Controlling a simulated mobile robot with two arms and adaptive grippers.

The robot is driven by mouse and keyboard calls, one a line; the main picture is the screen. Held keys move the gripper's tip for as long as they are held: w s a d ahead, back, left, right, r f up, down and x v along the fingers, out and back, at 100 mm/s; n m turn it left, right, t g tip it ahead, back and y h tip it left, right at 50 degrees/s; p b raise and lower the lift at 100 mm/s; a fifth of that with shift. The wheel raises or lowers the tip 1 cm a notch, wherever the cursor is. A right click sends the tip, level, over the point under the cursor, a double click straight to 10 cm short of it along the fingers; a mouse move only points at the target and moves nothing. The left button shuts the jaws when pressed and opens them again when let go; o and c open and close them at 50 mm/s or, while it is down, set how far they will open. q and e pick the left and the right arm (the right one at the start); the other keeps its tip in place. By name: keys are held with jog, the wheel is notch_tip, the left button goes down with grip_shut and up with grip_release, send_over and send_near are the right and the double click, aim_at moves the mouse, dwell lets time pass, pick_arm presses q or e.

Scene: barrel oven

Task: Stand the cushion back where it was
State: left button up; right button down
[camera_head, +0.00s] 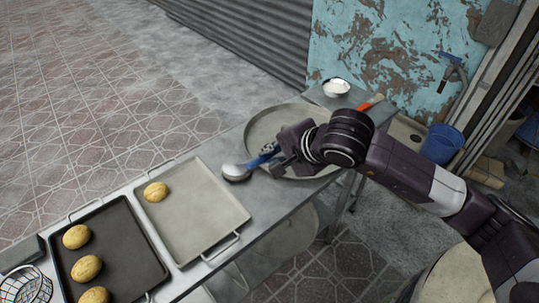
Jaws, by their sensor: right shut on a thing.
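I cannot pick out a cushion for certain in the head view. My right gripper (279,158) is over the far part of the metal table, above a large round grey pan (262,128). It is shut on a blue-handled tool (264,156) with a rounded silvery end (235,172) that points left. The gripper and wrist hide part of the pan and of the tool. I cannot tell whether the tool touches the pan. My left gripper is out of view.
A grey tray (205,222) holds one round bun (155,191). A dark tray (133,262) holds several buns. A small bowl of white stuff (336,87) and an orange handle (371,101) are beyond. A blue bucket (442,143) stands right.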

dwell(0.3)
jog(key=c, duration=1.9)
grip_release()
jog(key=shift+o, duration=0.5)
jog(key=shift+o, duration=1.1)
jog(key=shift+r, duration=0.1)
jog(key=p+v, duration=0.2)
jog(key=v, duration=0.7)
jog(key=shift+s, duration=0.1)
